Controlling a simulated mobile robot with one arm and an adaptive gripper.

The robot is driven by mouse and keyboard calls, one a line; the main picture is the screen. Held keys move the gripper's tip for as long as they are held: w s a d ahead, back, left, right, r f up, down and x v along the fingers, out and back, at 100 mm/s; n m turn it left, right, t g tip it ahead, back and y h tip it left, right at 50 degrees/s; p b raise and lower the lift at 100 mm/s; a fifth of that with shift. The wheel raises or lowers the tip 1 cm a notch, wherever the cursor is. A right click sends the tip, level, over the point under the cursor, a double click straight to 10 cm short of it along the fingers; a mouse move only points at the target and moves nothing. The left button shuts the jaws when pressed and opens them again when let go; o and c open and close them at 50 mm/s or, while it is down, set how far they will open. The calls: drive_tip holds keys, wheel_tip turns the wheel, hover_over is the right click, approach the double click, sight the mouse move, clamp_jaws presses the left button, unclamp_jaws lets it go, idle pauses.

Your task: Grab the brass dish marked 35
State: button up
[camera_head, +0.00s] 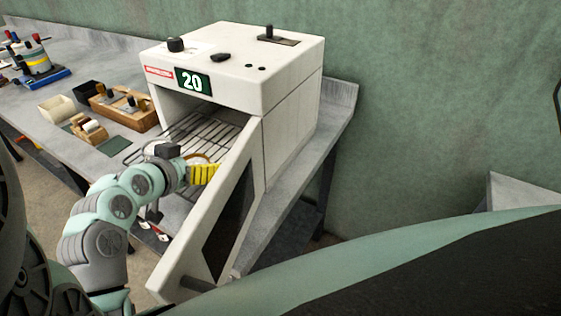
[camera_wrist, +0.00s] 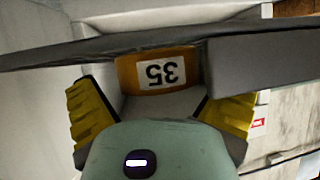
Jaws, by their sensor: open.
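The brass dish (camera_wrist: 127,75) shows in the wrist view as a brass-orange wall with a white label reading 35, upside down. It lies between and just beyond the two yellow fingers of my gripper (camera_wrist: 161,95), which stand apart on either side of it. I see no clear contact. In the head view my gripper (camera_head: 203,174) is at the mouth of the open white cabinet, by the wire rack. A small pale round top (camera_head: 197,159) shows just behind the yellow fingers; its label is hidden there.
The white cabinet (camera_head: 293,95) displays 20, and its door (camera_head: 185,258) hangs open close to the right of my gripper. The wire rack (camera_head: 215,130) is inside. A wooden tray (camera_head: 145,122) and small boxes stand left on the grey bench. A dark bar (camera_wrist: 60,53) crosses the wrist view.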

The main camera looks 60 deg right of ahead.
drive_tip(key=shift+s+d, duration=0.1)
drive_tip(key=c, duration=1.2)
